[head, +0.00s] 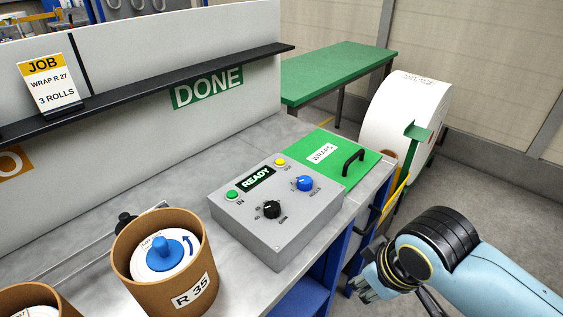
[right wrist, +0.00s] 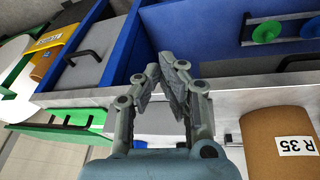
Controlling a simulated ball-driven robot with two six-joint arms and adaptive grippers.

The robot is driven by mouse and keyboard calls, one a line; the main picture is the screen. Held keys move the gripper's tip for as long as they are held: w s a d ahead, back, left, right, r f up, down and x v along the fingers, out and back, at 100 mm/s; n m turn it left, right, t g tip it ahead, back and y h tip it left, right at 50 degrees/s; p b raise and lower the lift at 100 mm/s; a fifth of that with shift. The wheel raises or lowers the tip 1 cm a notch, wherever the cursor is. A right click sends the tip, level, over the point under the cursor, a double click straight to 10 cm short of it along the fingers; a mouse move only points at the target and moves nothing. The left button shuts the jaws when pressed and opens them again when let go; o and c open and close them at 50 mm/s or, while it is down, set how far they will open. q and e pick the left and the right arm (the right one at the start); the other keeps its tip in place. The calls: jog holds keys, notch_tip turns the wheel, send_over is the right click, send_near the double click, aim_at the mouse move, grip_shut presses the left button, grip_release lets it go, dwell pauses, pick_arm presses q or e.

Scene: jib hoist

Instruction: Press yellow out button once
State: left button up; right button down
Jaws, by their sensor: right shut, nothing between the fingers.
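The yellow OUT button (head: 280,162) sits on the top of a grey control box (head: 262,238), near its far right corner. A green IN button (head: 232,195) is on the box's left side. A lit READY display (head: 256,178) is between them. My right gripper (head: 366,288) is shut and empty, to the right of the box and clear of it, beyond the bench's front edge. In the right wrist view its fingertips (right wrist: 170,60) come together with nothing between them. My left gripper is not in view.
A blue knob (head: 304,183) and a black knob (head: 271,209) stand up from the box. A green panel with a black handle (head: 353,162) lies beside it. A brown R 35 tub (head: 205,270) stands at left. A large white roll (head: 405,110) stands beyond the bench.

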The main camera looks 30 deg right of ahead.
jog(key=w+r+n+t+p, duration=0.1)
jog(key=w+r+p, duration=0.1)
jog(key=w+r, duration=0.45)
notch_tip(320, 180, up, 9)
jog(key=n+t+y+p, duration=0.1)
jog(key=n+t, duration=0.4)
jog(key=n, duration=0.2)
send_over(277, 162)
jog(key=shift+d, duration=0.1)
notch_tip(277, 162, down, 7)
jog(key=b, duration=0.7)
jog(key=shift+f+b, duration=0.4)
jog(key=shift+f, duration=0.45)
jog(key=shift+f, duration=0.15)
jog(key=shift+f, duration=0.25)
